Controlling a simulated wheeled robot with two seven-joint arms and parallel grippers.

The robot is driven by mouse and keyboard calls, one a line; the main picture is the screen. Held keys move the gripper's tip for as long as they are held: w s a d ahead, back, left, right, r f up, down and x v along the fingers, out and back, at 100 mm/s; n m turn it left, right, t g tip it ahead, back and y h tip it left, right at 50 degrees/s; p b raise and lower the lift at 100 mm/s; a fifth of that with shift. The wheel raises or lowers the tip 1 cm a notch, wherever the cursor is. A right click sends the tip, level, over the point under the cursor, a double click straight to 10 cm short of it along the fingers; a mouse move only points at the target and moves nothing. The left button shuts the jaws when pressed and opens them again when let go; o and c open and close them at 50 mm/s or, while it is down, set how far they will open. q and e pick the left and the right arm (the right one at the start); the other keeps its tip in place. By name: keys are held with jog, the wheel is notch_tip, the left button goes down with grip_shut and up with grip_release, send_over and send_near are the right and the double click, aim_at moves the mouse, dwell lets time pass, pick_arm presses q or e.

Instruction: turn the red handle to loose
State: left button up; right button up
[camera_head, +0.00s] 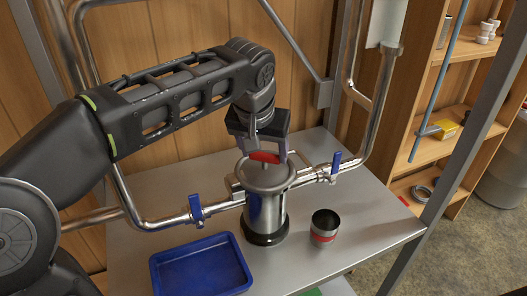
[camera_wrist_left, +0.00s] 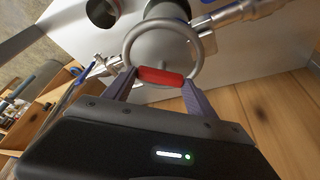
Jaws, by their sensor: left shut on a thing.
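The red handle (camera_head: 264,157) sits on top of the steel cylinder (camera_head: 264,212) on the metal table. In the left wrist view the red handle (camera_wrist_left: 161,77) lies between the fingers, across the near side of a grey ring (camera_wrist_left: 190,36). My left gripper (camera_head: 266,150) comes down from above and is shut on the red handle. Its two fingers also show in the left wrist view (camera_wrist_left: 160,88), one at each end of the red part. My right gripper is not in view.
Steel pipes with blue-levered valves (camera_head: 196,208) (camera_head: 336,161) run on both sides of the cylinder. A blue tray (camera_head: 163,282) lies at front left, and a dark cup with a red band (camera_head: 323,238) stands at right. Wooden shelves (camera_head: 440,110) stand beyond the table.

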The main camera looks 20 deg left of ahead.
pick_arm(q)
jog(key=n+y, duration=0.1)
jog(key=n, duration=0.4)
jog(key=shift+d+g+y, duration=0.15)
jog(key=shift+g+y, duration=0.25)
jog(key=o, duration=1.4)
jog(key=shift+c, duration=0.2)
jog(key=shift+r, duration=0.1)
